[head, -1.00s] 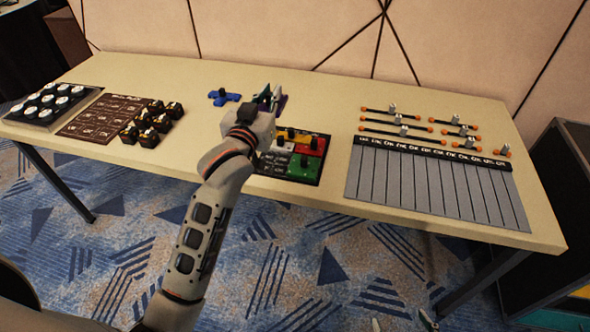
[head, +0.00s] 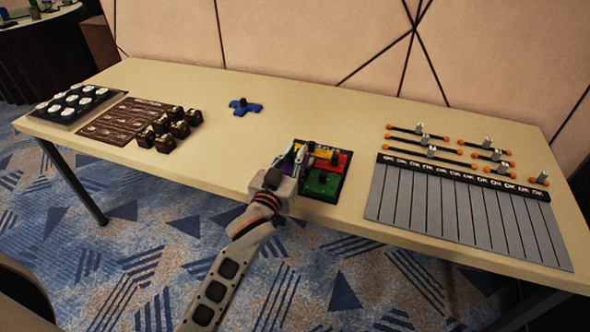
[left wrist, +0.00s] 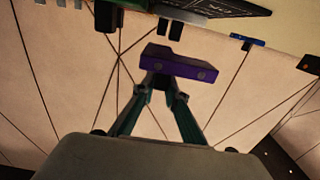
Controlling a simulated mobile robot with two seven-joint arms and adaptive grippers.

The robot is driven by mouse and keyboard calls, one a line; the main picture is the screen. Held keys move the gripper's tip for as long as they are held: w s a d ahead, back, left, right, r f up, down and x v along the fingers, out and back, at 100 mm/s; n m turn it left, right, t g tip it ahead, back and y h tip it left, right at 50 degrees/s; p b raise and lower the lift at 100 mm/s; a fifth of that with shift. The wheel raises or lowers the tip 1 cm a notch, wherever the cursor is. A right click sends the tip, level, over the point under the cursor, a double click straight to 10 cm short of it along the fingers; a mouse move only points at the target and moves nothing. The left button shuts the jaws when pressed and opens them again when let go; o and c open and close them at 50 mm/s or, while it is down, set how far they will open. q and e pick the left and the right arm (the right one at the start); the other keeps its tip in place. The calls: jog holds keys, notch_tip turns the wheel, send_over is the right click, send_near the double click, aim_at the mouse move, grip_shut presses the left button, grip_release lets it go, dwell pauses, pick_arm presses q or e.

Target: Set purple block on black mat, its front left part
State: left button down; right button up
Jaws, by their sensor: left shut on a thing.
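The purple block (left wrist: 180,66) is between the tips of my left gripper (left wrist: 162,88), which is shut on it, in the left wrist view. In the head view my left gripper (head: 296,156) is at the left side of the black mat (head: 335,197) and covers its front left part. Only a little purple shows there. The mat carries a green block (head: 322,182), a red one (head: 338,160) and a yellow one (head: 320,152). I cannot tell whether the purple block touches the mat. My right gripper is not in view.
A blue piece with a dark knob (head: 243,107) lies behind and left of the mat. A grey striped panel (head: 465,215) with slider rods lies to the right. Table between the blue piece and the mat is clear.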

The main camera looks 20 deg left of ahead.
pick_arm(q)
notch_tip(320, 180, down, 5)
jog(key=shift+f+b, duration=0.1)
jog(key=shift+b, duration=0.65)
jog(key=shift+f, duration=0.15)
jog(key=shift+r, duration=0.2)
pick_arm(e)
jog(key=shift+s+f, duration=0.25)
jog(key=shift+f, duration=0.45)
pick_arm(q)
jog(key=shift+f, duration=0.1)
jog(key=shift+f, duration=0.15)
jog(key=c, duration=2.1)
grip_release()
jog(key=shift+o, duration=0.3)
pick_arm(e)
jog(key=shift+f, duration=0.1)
